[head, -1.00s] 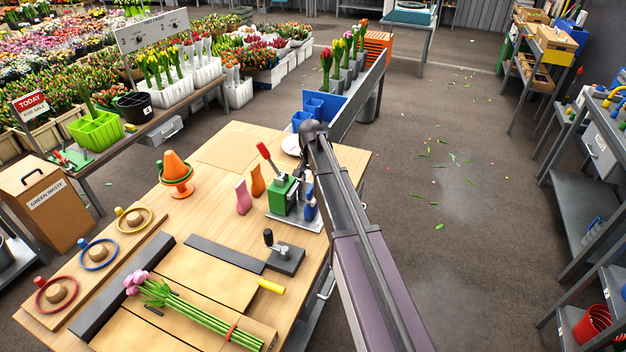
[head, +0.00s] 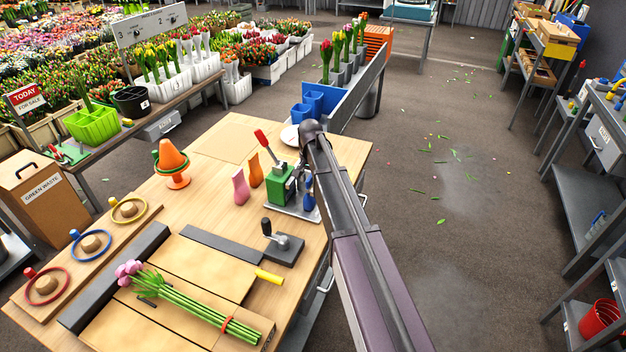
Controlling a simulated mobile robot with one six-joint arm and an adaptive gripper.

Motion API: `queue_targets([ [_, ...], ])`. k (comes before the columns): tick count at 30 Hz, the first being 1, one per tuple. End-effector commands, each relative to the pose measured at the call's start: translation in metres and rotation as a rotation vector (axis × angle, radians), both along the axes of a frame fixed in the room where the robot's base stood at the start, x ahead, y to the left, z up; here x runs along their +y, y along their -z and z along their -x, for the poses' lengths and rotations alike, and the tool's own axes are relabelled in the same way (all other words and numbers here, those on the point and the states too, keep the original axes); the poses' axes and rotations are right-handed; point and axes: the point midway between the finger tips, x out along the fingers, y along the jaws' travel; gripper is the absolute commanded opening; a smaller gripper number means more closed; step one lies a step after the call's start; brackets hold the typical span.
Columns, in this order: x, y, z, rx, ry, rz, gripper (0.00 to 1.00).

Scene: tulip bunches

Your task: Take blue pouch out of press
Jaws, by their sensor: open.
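The press (head: 281,184) has a green body and a raised red lever on a grey base plate, near the right edge of the wooden bench. The blue pouch (head: 309,196) is at the right side of the press, upright, partly covered by my arm. I cannot tell how it sits in the press. A pink pouch (head: 240,187) and an orange pouch (head: 256,170) stand on the bench left of the press. My arm runs from the bottom up to its dark joint and hides the area right of the press. My gripper is hidden behind it.
An orange cone on a stand (head: 173,163), a black-handled tool (head: 280,247) and a tulip bunch (head: 180,300) are on the bench (head: 222,140). A white plate (head: 291,135) lies behind the press. Blue bins (head: 307,106) stand beyond it. Open floor lies to the right.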

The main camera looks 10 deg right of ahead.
Motion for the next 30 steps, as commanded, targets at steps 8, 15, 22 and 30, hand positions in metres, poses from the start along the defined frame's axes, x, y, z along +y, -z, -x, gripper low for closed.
queue_targets([
  [8, 0.0005, -0.0002, 0.0000, 0.000, -0.001, 0.000, 0.27],
  [15, 0.0008, -0.0002, 0.0001, 0.000, -0.001, 0.000, 0.00],
  [22, 0.0010, -0.0022, 0.0001, 0.000, -0.001, 0.000, 0.00],
  [30, 0.0012, -0.0044, 0.0000, 0.000, -0.002, 0.000, 0.00],
])
